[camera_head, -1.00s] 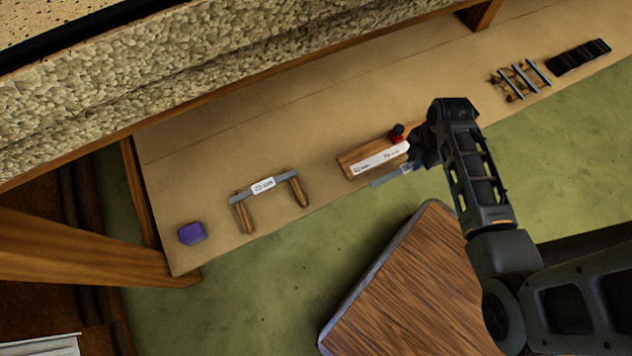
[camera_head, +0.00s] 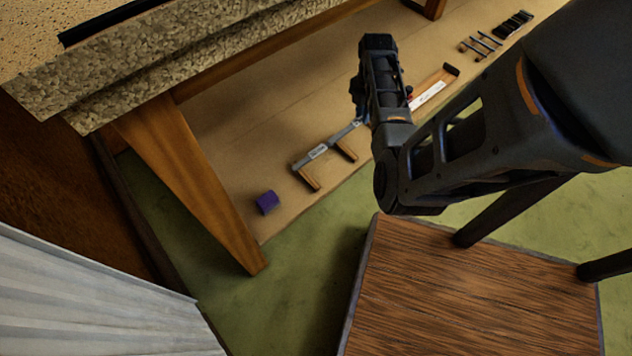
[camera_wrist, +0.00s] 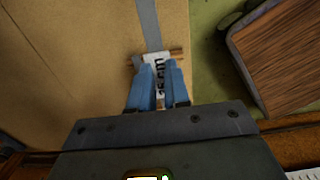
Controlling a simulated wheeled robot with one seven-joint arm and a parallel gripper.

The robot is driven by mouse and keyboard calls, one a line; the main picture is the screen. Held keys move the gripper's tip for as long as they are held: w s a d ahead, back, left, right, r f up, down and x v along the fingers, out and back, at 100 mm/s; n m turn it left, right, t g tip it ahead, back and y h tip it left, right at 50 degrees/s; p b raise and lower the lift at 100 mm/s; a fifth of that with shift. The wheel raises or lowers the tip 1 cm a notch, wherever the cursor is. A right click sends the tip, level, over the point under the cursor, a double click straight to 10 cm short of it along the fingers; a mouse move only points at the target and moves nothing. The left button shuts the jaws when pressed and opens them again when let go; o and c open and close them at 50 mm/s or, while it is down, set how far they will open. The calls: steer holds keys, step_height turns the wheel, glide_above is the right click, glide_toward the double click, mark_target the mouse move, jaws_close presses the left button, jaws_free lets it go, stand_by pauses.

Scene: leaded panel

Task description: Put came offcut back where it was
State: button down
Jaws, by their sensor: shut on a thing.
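My gripper (camera_wrist: 160,85) is shut on the came offcut (camera_head: 346,132), a thin grey strip. In the head view, my arm hides the fingertips and part of the strip. The offcut is close to the right end of a grey bar with a white label (camera_head: 318,152), which lies across two wooden pieces (camera_head: 309,180) on the low shelf. I cannot tell whether the two touch. In the wrist view, the fingers are over a white label and a wooden piece (camera_wrist: 177,52), and a grey strip (camera_wrist: 148,22) runs up beyond them.
A purple block (camera_head: 267,202) is near the shelf's left end. A wooden holder with a white label (camera_head: 428,95) is right of my arm. Small rods (camera_head: 480,45) and a black rack (camera_head: 513,23) lie farther right. A table leg (camera_head: 190,180) and a wood-topped stool (camera_head: 470,285) flank the shelf's front.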

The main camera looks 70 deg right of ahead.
steer(key=w+a+f+b, duration=0.1)
steer(key=a+f, duration=0.1)
steer(key=a, duration=0.1)
steer(key=w+a+f+b, duration=0.1)
steer(key=a+f, duration=0.1)
steer(key=a, duration=0.2)
steer(key=w+a+f+b, duration=0.1)
steer(key=w+a+f, duration=0.1)
steer(key=a+f, duration=0.1)
steer(key=shift+a, duration=0.7)
steer(key=shift+f+b, duration=0.95)
steer(key=shift+f, duration=0.95)
steer(key=shift+f, duration=0.1)
steer(key=c, duration=1.1)
jaws_free()
